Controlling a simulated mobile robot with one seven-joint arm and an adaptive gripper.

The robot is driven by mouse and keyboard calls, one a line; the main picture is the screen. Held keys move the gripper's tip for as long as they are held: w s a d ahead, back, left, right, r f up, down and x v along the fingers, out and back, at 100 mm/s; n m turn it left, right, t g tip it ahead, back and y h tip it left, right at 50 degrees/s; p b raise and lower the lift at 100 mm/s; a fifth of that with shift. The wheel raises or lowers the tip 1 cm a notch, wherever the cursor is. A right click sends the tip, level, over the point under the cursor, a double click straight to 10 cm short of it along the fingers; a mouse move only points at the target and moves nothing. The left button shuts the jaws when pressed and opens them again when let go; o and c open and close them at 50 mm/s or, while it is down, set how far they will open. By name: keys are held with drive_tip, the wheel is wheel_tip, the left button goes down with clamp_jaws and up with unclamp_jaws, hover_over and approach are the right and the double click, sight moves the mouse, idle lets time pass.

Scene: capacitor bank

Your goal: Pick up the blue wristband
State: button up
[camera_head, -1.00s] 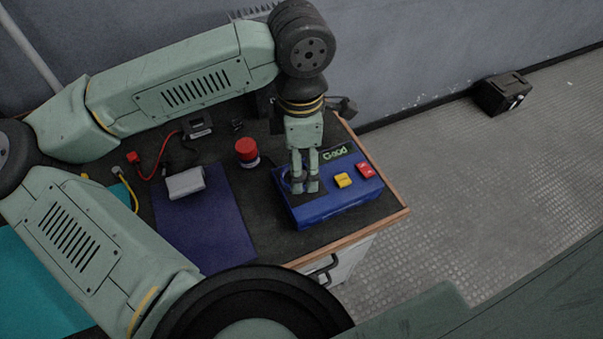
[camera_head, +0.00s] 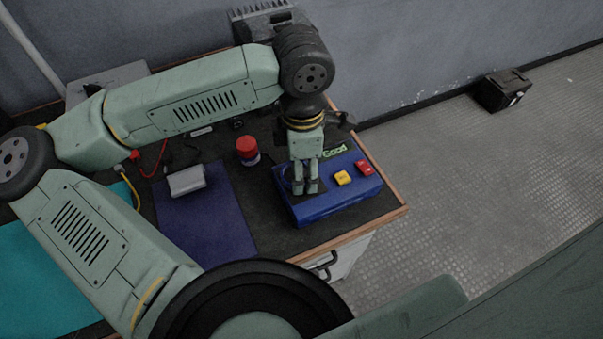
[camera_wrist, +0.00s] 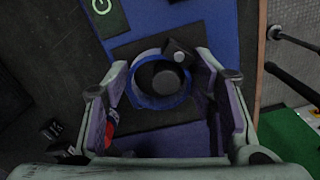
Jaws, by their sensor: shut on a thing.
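The blue wristband (camera_wrist: 138,94) is a round blue ring around a dark round centre, between my fingers in the wrist view. My gripper (camera_wrist: 162,72) has one finger on each side of it and is shut on it. In the head view my gripper (camera_head: 305,188) points down over the left part of a blue box (camera_head: 335,206). There the wristband is mostly hidden by the fingers. It sits at the dark square patch on the box top, and I cannot tell whether it is clear of the surface.
The box carries a yellow button (camera_head: 343,178), a red button (camera_head: 363,168) and a green "Good" display (camera_head: 334,151). A red-topped cylinder (camera_head: 247,147) stands to the left. A grey block (camera_head: 187,181) lies on a purple mat (camera_head: 205,226). The wooden table edge (camera_head: 350,234) is close to the box.

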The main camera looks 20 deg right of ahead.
drive_tip(key=shift+c, duration=0.9)
drive_tip(key=shift+r, duration=0.15)
drive_tip(key=shift+r, duration=0.3)
wheel_tip(320, 180, up, 2)
drive_tip(key=shift+b, duration=0.65)
drive_tip(key=shift+s+a+r+b, duration=0.2)
drive_tip(key=shift+s+a+b, duration=0.15)
drive_tip(key=shift+s, duration=0.2)
drive_tip(key=s+a+r+b, duration=0.1)
drive_tip(key=s+a+b, duration=0.2)
drive_tip(key=s, duration=0.3)
drive_tip(key=s+a+b, duration=0.4)
drive_tip(key=s+b, duration=0.1)
drive_tip(key=s, duration=0.2)
drive_tip(key=shift+r, duration=0.35)
